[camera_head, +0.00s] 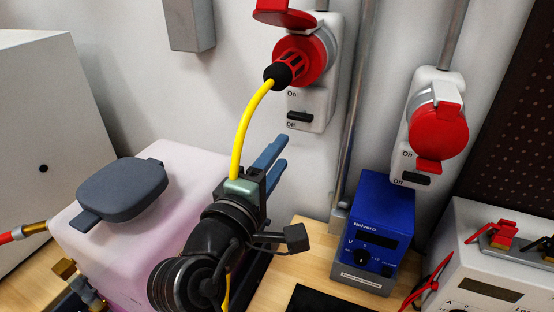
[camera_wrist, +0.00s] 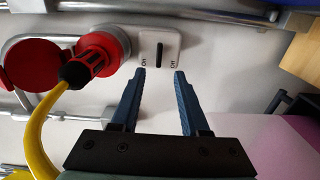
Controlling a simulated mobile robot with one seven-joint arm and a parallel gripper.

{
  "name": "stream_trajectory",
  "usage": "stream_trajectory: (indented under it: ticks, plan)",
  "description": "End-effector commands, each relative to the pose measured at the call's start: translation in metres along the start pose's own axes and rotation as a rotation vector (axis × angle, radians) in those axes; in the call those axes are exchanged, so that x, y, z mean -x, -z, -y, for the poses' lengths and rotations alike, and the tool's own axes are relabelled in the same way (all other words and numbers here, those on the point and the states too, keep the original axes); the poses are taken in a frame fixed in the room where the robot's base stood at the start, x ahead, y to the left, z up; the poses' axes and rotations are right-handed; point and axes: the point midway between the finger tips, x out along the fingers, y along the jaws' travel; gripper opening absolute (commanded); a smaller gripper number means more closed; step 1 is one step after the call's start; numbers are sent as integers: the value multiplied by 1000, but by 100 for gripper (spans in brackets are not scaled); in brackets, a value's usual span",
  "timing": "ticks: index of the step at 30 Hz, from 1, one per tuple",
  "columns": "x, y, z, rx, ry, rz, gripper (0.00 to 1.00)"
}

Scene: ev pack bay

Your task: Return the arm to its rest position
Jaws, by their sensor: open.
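My gripper (camera_head: 276,152) is open and empty, with its two blue fingers pointing toward the wall below the left socket box. In the wrist view my gripper (camera_wrist: 160,76) has its fingertips apart, just short of the On/Off switch (camera_wrist: 159,51) in the picture. In the head view that switch (camera_head: 300,117) sits under a red socket. The plug also shows in the wrist view (camera_wrist: 82,68).
A second red socket (camera_head: 438,133) with its lid down is at right. A blue Netvoro device (camera_head: 378,235) and a white instrument (camera_head: 490,275) stand on the wooden bench (camera_head: 305,262). A translucent tank with a grey cap (camera_head: 122,190) is left of my arm.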

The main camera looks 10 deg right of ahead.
Motion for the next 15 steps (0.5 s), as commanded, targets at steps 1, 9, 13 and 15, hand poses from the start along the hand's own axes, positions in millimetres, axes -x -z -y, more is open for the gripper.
stream_trajectory:
  ticks: [1,9,13,15]
  plan:
    - [1,0,0,1,0,0,45]
    - [0,0,0,-9,2,-2,45]
    - [2,2,-2,-146,29,-36,45]
    - [4,6,-4,-301,64,-76,45]
